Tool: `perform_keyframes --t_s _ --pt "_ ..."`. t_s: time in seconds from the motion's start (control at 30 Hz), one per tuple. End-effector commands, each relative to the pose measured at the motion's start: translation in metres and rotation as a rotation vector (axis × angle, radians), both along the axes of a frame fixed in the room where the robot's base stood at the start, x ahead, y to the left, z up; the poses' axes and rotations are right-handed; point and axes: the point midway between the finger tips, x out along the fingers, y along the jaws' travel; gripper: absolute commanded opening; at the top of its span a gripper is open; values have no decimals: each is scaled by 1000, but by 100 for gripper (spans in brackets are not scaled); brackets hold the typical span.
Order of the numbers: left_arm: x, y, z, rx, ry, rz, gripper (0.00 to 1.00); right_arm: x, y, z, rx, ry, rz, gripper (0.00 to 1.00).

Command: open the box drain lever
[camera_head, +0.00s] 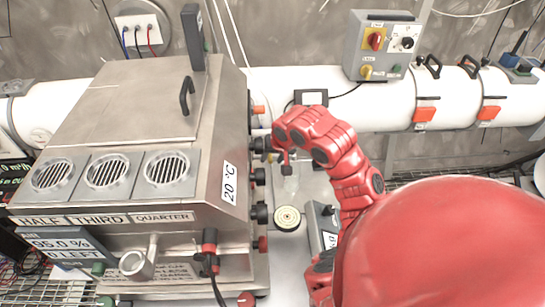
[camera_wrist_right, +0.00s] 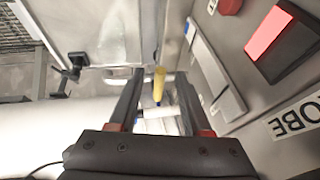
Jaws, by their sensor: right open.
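The steel box (camera_head: 130,110) stands at the left in the head view, with three round vents and a "20 °C" label. Several dark fittings line its right side. A red-and-black handle (camera_head: 209,240) hangs at its front right; I cannot tell which fitting is the drain lever. My right gripper (camera_head: 276,150) is at the box's right side, largely hidden by my red arm. In the right wrist view its dark fingers (camera_wrist_right: 162,98) are apart with nothing clearly gripped. A yellow rod (camera_wrist_right: 159,85) shows between them, apparently beyond. A dark knobbed fitting (camera_wrist_right: 72,68) is to their left. My left gripper is not in view.
A white pipe (camera_head: 390,103) runs behind the box, with a grey switch box (camera_head: 383,45) above it. A panel with a red square (camera_wrist_right: 280,45) stands close on the right in the wrist view.

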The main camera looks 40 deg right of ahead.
Motion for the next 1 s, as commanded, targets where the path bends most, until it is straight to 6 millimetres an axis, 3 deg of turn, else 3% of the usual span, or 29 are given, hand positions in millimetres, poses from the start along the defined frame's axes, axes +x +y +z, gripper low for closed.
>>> perform_keyframes --t_s 0.07,0.33,0.77,1.0 --pt "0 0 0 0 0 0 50 0 0 0 0 0 0 47" --pt "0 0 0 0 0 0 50 0 0 0 0 0 0 0" --pt "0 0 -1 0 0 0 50 -1 -2 0 1 0 16 0" --pt "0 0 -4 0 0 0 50 -3 -9 0 3 0 120 0"
